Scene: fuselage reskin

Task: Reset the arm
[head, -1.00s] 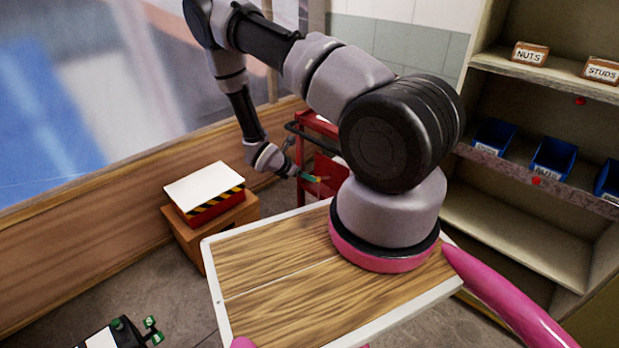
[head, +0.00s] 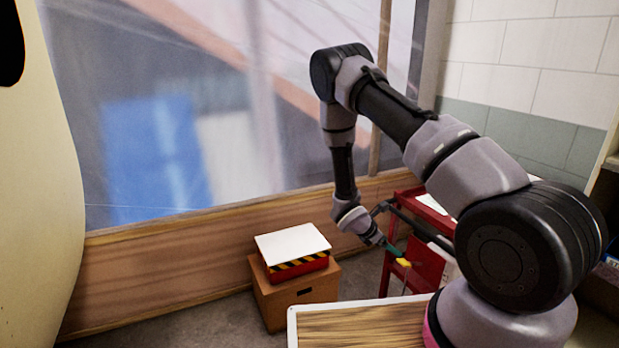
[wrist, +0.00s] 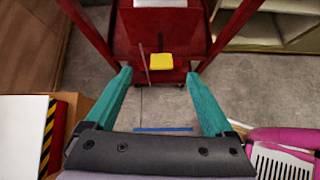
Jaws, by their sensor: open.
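My arm (head: 470,170) rises from its base at the lower right, bends at a high elbow and hangs down on the far side. My gripper (head: 397,257) is at its low end, beside the red cart in the head view. In the wrist view my gripper (wrist: 160,103) shows two teal fingers spread wide apart with nothing held between them. A yellow block (wrist: 160,62) shows beyond the fingertips, against the red cart; it also shows in the head view (head: 403,262) just past the gripper.
A red cart (head: 398,212) stands close behind the gripper. A brown box (head: 302,297) with a striped red case and white lid (head: 291,243) stands left of it. A wooden ledge (head: 170,257) and translucent sheeting (head: 220,120) lie behind. A pale curved panel (head: 45,190) is at far left.

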